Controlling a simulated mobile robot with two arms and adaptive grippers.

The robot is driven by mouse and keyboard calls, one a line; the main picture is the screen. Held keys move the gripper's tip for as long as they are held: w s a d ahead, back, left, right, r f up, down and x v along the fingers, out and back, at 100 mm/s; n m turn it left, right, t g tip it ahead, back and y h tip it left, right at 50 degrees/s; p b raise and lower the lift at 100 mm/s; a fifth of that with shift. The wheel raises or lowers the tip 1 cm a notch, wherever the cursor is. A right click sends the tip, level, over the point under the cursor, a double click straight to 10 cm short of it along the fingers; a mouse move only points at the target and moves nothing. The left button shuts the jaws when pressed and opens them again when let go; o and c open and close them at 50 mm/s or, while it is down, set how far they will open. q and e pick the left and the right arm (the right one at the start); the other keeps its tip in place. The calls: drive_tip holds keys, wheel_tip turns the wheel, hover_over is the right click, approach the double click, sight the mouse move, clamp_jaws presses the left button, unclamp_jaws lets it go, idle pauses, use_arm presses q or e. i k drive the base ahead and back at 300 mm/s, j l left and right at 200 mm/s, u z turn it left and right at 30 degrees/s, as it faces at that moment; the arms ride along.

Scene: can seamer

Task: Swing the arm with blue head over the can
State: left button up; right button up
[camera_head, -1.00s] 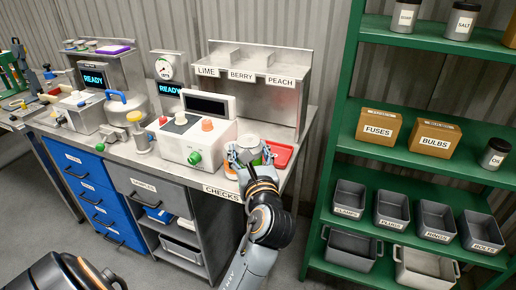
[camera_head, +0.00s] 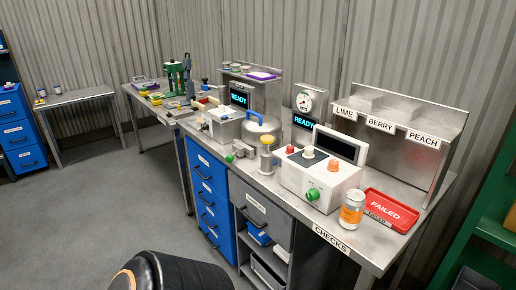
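A silver can with an orange label (camera_head: 351,212) stands upright on the steel counter, beside the white tester box and in front of the red tray. A small dark-blue piece (camera_head: 205,80) shows on the far bench at the left, near a green stand with a dark upright lever (camera_head: 188,75). It is too small to tell whether it is the blue head of the arm. A blue handle (camera_head: 262,122) tops a round silver vessel in the middle of the counter.
The white tester box (camera_head: 318,182) with coloured knobs and the red FAILED tray (camera_head: 391,209) sit on the right counter. Blue drawers (camera_head: 206,190) stand below. A green shelf (camera_head: 490,230) is at the right edge. The floor at left is open.

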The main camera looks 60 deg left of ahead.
sight(205, 86)
drive_tip(key=j+u, duration=0.4)
drive_tip(key=j, duration=1.8)
